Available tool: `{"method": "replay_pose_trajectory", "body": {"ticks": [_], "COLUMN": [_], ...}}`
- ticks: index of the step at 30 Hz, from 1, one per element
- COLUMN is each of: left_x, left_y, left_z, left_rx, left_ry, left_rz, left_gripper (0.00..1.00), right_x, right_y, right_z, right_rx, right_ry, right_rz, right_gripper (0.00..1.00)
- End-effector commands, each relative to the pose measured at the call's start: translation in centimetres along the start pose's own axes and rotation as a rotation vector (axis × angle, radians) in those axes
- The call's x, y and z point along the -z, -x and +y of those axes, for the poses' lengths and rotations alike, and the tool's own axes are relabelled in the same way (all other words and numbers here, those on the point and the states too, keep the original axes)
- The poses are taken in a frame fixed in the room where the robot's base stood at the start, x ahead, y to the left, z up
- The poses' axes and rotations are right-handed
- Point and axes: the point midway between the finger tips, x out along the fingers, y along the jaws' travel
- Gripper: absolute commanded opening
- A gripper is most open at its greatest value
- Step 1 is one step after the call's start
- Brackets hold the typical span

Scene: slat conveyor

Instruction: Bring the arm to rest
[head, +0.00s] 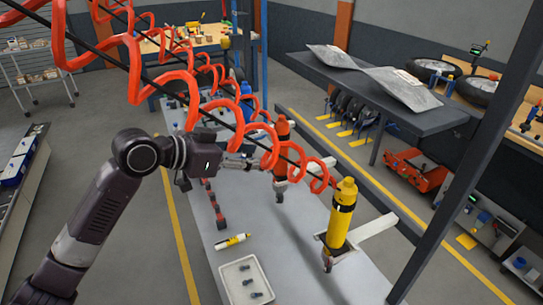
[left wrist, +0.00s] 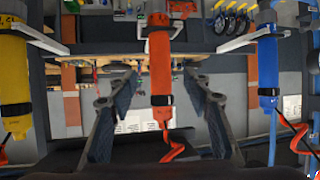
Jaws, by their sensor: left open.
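My left arm (head: 100,205) comes in from the left in the head view and reaches over the workbench. My left gripper (head: 252,163) points right, toward an orange hanging tool (head: 281,135). In the left wrist view the two fingers are spread apart and the orange tool (left wrist: 160,68) shows upright in the gap between them. The fingers do not visibly touch it; how far ahead it is, I cannot tell exactly. My right gripper is not in view.
A yellow tool (head: 341,215) and a blue tool (left wrist: 268,75) hang on either side of the orange one. Coiled red hoses cross above my wrist. A white tray (head: 245,283) with small parts and a yellow marker-like item (head: 232,241) lie on the bench (head: 300,268).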

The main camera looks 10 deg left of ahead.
Motion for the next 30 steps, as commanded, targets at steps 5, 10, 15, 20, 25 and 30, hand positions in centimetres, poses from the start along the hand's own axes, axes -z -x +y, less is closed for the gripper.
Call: {"method": "replay_pose_trajectory", "body": {"ticks": [5, 10, 15, 20, 25, 30], "left_x": [0.0, 0.1, 0.1, -1.8, -9.0, -17.7], "left_y": [2.6, 3.5, 3.5, 2.7, 0.5, -0.2], "left_z": [0.0, 0.0, 0.0, 0.7, 3.3, 6.7], "left_rx": [0.001, 0.000, -0.001, 0.000, 0.021, 0.076], "left_ry": [0.000, 0.000, 0.000, 0.010, 0.049, 0.113], "left_rz": [0.000, 0.001, 0.002, -0.025, -0.130, -0.263], "left_gripper": [0.45, 0.45, 0.45, 0.45, 0.45, 0.45], "right_x": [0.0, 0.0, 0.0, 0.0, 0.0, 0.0], "right_y": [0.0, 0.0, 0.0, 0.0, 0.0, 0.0], "right_z": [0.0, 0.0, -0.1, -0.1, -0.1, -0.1], "right_rx": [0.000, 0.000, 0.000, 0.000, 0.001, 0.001], "right_ry": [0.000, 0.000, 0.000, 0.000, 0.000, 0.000], "right_rz": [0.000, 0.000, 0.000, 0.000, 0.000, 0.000], "right_gripper": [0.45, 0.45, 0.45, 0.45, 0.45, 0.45]}}
